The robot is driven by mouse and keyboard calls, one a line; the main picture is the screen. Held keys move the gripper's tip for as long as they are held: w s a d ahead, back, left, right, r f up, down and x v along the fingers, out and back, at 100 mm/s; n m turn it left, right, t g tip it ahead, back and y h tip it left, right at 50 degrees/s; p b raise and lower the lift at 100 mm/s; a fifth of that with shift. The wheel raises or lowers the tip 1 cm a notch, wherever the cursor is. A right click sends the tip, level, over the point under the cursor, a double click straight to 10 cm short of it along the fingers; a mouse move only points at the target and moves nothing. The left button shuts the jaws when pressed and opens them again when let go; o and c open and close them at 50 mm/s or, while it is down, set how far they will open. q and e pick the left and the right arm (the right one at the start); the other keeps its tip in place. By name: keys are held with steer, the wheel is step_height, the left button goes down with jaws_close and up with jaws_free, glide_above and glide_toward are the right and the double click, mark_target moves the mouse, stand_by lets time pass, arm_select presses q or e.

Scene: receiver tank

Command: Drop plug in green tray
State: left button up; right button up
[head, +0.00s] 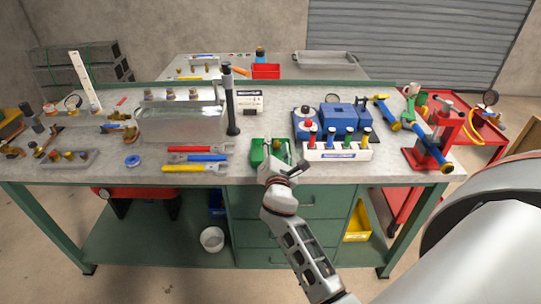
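The green tray (256,151) sits at the front middle of the grey workbench. My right gripper (280,159) is over the tray's front edge and covers part of its inside. Its fingers are dark and small here, so I cannot tell whether they are open or shut. A small brownish spot shows in the tray just beyond the fingers. I cannot tell whether it is a plug, or whether it lies in the tray or is held. My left gripper is out of view.
A white rack (337,151) with several coloured-top items stands close on the right, with a red press (430,145) beyond. A black post (231,105) rises behind.

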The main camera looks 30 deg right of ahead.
steer(key=v, duration=0.9)
steer(key=shift+s, duration=0.15)
steer(key=s+a+f+m+g+y, duration=0.1)
steer(key=s+a+f+m+y, duration=0.3)
steer(key=f, duration=0.4)
steer(key=s+a+f+m+g+y, duration=0.1)
steer(key=s+a+f+m+y, duration=0.25)
steer(key=f, duration=0.45)
steer(key=s+a+f+m+g+y, duration=0.1)
steer(key=s+a+f+m+y, duration=0.1)
steer(key=s+a+f+m, duration=0.1)
steer(key=s+a+f+m+g+y, duration=0.1)
steer(key=s+a+f+m+y, duration=0.2)
steer(key=s+f+m, duration=0.3)
steer(key=s+a+m, duration=0.1)
steer(key=s, duration=0.3)
steer(key=shift+s+a, duration=0.2)
steer(key=shift+a, duration=0.05)
